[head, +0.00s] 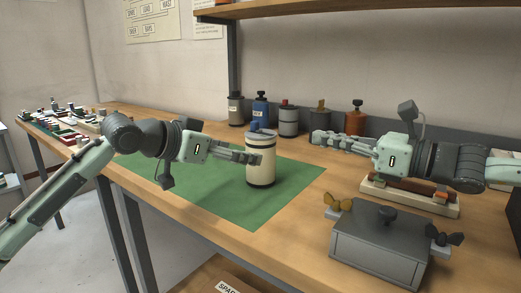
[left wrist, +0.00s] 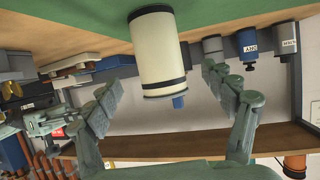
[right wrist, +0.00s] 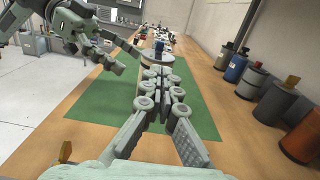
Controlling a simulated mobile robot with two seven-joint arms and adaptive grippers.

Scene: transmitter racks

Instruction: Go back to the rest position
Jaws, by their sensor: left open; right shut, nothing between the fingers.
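My left gripper (head: 254,157) reaches in from the left with its fingers beside a cream canister (head: 261,170). The canister has dark bands and a blue knob on top and stands upright on the green mat (head: 215,190). My right gripper (head: 316,138) is shut and empty, above the bench to the right of the canister. The right wrist view shows its closed fingers (right wrist: 160,82) pointing toward the canister, which they partly hide.
A grey lidded box (head: 380,250) with wing nuts stands at the front right. Several bottles (head: 289,120) line the back wall below a shelf (head: 300,12). Much of the green mat is clear.

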